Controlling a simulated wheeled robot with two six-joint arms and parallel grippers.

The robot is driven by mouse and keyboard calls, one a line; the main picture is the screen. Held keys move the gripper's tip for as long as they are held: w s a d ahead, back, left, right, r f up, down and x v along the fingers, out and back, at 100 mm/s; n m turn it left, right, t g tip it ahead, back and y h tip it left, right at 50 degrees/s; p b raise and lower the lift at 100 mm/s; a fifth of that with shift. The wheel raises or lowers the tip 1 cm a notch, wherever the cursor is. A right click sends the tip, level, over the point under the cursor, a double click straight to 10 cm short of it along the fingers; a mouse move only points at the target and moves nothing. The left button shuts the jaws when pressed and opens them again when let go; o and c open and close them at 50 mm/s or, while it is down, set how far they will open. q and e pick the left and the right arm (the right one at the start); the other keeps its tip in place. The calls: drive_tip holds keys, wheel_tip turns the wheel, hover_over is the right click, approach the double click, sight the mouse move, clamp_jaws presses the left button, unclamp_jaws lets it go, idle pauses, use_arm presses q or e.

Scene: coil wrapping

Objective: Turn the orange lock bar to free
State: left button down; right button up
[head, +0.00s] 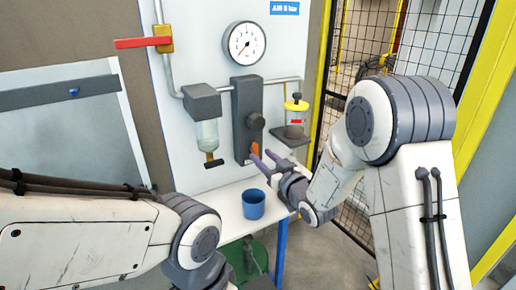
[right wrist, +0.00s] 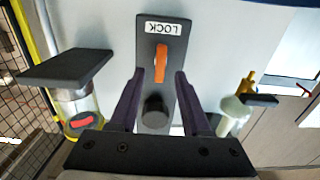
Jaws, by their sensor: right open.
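The orange lock bar (head: 254,149) is on the lower part of a dark upright plate (head: 239,120) on the wall panel. In the right wrist view, which is upside down, the orange bar (right wrist: 160,63) stands lengthwise along the plate, beside a white LOCK label (right wrist: 164,28). My right gripper (head: 262,160) is open, its purple fingers pointing at the plate near the bar. In the right wrist view, the gripper (right wrist: 160,74) has a finger on each side of the bar, with gaps. I cannot tell whether they touch the plate. My left gripper is out of view.
A round black knob (head: 256,121) sticks out above the bar. A filter bowl (head: 207,134) hangs left, a yellow-topped jar (head: 295,118) stands right. A blue cup (head: 253,204) stands on a white shelf (head: 229,220) below. A mesh fence (head: 350,170) is at right.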

sight(257, 152)
drive_tip(key=shift+p+x, duration=0.4)
drive_tip(key=shift+x, duration=1.35)
clamp_jaws()
